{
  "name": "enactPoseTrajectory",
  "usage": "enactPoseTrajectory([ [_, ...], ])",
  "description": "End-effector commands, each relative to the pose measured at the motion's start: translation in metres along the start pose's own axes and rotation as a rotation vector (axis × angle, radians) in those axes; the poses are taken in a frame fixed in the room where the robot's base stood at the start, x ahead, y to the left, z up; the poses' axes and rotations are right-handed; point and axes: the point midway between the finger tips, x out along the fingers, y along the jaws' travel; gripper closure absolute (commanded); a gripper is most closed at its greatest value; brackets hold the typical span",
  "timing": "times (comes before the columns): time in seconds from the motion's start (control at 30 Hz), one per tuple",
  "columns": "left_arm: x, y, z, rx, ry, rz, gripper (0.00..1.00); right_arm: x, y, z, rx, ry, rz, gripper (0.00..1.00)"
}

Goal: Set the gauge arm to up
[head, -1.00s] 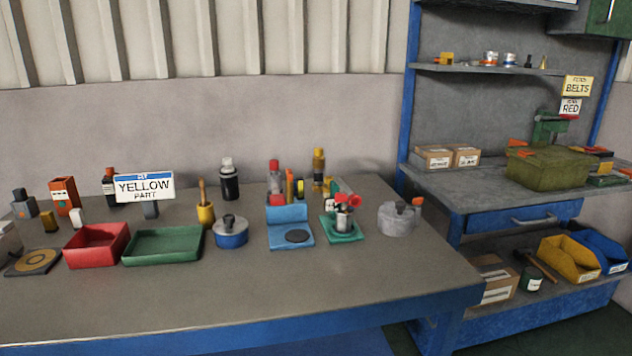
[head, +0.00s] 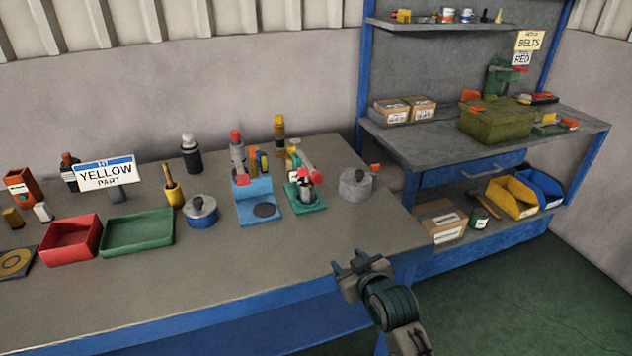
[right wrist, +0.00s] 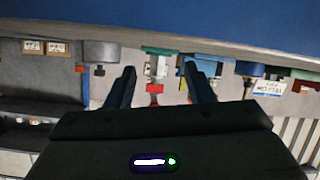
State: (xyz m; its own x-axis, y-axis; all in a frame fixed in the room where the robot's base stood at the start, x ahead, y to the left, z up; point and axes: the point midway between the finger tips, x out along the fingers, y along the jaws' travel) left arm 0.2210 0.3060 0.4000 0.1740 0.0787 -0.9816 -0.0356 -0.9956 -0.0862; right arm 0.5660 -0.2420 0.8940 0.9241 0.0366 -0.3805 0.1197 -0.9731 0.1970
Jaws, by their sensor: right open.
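A small device with a green base (head: 318,206), a grey metal body and a red-tipped arm (head: 314,173) stands on the workbench; it looks like the gauge, though no label confirms this. The arm's exact angle is hard to tell. The device also shows upside down in the right wrist view, with its red part (right wrist: 155,88) between the fingers. My right gripper (head: 360,263) is open and empty at the bench's front right edge, apart from the device and nearer to me. My left gripper is not in view.
A blue stand (head: 256,190) with a black disc is left of the device, and a grey round pot (head: 356,184) is right of it. A blue pot (head: 201,212), green tray (head: 138,232) and red tray (head: 70,240) stand further left. The front bench top is clear.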

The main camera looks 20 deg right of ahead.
Motion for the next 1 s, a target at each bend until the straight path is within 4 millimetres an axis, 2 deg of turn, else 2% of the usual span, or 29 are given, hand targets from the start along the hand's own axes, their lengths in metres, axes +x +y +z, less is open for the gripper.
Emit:
enactPoseTrajectory([
  [0.03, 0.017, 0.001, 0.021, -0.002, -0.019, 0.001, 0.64, 0.011, 0.003, -0.020, -0.005, 0.056, 0.009, 0.52],
  [0.1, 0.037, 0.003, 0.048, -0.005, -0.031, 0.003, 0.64, 0.023, 0.007, -0.046, -0.016, 0.134, 0.024, 0.52],
  [0.2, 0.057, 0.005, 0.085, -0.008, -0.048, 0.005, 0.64, 0.036, 0.013, -0.081, -0.028, 0.234, 0.045, 0.52],
  [0.3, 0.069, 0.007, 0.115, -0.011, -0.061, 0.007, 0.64, 0.044, 0.017, -0.107, -0.038, 0.309, 0.064, 0.52],
  [0.4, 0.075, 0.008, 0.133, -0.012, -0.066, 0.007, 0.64, 0.049, 0.020, -0.123, -0.045, 0.357, 0.077, 0.52],
  [0.5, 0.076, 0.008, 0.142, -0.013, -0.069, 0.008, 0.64, 0.051, 0.022, -0.132, -0.048, 0.380, 0.083, 0.52],
  [0.67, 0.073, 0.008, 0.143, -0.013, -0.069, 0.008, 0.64, 0.064, 0.023, -0.139, -0.048, 0.383, 0.084, 0.52],
  [1.0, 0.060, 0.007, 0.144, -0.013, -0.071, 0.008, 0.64, 0.122, 0.028, -0.163, -0.047, 0.382, 0.083, 0.52],
])
